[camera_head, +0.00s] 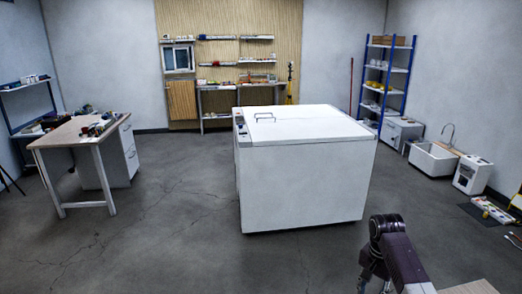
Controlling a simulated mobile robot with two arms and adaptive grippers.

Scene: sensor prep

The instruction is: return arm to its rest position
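My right arm (392,245) comes in at the lower right of the head view, dark and bent, with its joint raised. What looks like part of my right gripper (373,283) hangs below that joint and is cut off by the bottom edge. Its fingertips are not clear, and I see nothing held in it. My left arm and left gripper are not in view.
A large white chest with a lid (305,175) stands mid-room, beyond my arm. A wooden-topped desk (75,132) is at left. A blue shelf rack (408,75) and white sink (432,160) line the right wall. Grey floor (190,240) is clear at front left.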

